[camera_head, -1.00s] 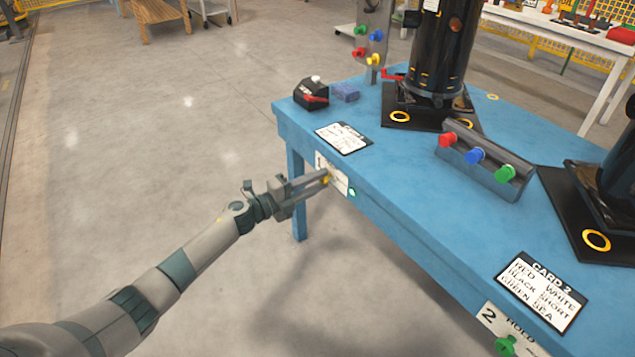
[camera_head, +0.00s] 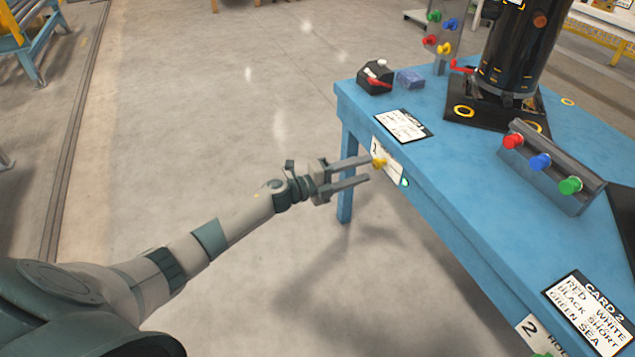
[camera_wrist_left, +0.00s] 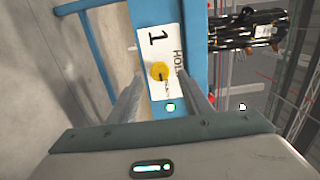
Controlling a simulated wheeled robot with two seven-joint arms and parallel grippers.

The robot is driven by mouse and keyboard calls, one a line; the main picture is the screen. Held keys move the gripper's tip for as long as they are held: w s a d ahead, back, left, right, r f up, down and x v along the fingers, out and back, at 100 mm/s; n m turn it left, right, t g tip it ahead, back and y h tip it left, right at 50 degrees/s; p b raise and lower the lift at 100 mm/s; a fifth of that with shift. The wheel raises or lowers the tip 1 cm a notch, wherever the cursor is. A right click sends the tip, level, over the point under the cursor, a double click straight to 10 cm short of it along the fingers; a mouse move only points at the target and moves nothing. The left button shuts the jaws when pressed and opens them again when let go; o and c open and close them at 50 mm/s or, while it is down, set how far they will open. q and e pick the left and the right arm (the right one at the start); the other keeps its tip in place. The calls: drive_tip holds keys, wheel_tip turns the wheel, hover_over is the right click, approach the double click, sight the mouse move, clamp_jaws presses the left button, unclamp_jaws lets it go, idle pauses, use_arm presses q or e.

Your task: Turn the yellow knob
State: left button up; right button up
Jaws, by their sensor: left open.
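The yellow knob (camera_head: 379,162) sticks out from a white label plate (camera_head: 388,168) on the blue table's front side. In the left wrist view the knob (camera_wrist_left: 160,72) shows a dark line on its face, and the plate (camera_wrist_left: 146,48) reads "1". My left gripper (camera_head: 370,170) is open, its fingers pointing at the plate. In the left wrist view the knob lies ahead of the gap between the fingers, apart from both. A small green light (camera_head: 405,182) glows beside the plate. My right gripper is not in view.
The blue table (camera_head: 470,215) carries a black cylinder (camera_head: 515,50), a grey block with red, blue and green knobs (camera_head: 550,170), cards (camera_head: 403,126), a blue sponge-like block (camera_head: 410,79) and a black box (camera_head: 376,77). The floor left of the table is clear.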

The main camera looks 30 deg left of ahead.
use_arm(q)
drive_tip(key=v, duration=1.4)
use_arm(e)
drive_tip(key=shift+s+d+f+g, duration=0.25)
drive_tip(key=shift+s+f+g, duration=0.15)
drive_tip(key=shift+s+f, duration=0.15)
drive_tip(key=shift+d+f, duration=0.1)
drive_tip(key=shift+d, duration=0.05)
